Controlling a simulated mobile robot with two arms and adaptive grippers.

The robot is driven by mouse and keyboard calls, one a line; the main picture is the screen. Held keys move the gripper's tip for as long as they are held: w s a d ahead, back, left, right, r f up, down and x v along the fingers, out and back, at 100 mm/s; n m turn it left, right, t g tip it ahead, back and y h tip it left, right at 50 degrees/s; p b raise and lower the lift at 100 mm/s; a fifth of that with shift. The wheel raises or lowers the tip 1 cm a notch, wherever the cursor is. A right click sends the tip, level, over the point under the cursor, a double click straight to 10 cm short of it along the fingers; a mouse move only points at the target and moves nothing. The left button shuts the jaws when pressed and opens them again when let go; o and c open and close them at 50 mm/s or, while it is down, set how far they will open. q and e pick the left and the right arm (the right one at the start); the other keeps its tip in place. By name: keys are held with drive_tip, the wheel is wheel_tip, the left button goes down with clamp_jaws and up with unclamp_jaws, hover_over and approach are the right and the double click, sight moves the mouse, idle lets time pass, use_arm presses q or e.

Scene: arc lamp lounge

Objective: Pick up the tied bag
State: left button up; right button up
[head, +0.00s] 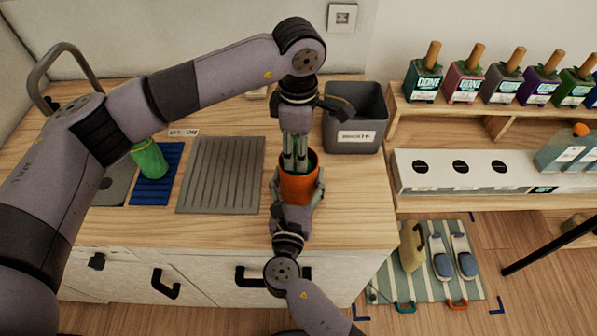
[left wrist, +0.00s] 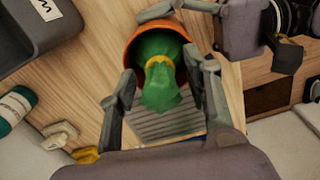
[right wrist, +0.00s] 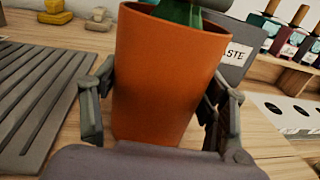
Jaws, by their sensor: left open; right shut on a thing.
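The tied bag (left wrist: 165,85) is green with a yellow tie around its neck, and sits inside an orange bin (left wrist: 133,50). In the right wrist view a bit of the bag's green (right wrist: 180,10) shows at the top of the bin (right wrist: 160,75). My left gripper (head: 296,165) points down over the bin's mouth. Its open fingers stand on either side of the bag in the left wrist view; I cannot tell if they touch it. My right gripper (head: 297,195) is shut on the orange bin, one finger on each side. The bag's lower part is hidden.
The bin is at the wooden counter (head: 350,215). A grey labelled waste box (head: 357,118) stands behind it. A ribbed grey mat (head: 222,172) and a green object (head: 150,158) on a blue mat (head: 157,185) lie left. A shelf (head: 440,105) with several bottles is right.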

use_arm(q)
drive_tip(key=shift+f, duration=0.5)
drive_tip(key=shift+c, duration=0.5)
clamp_jaws()
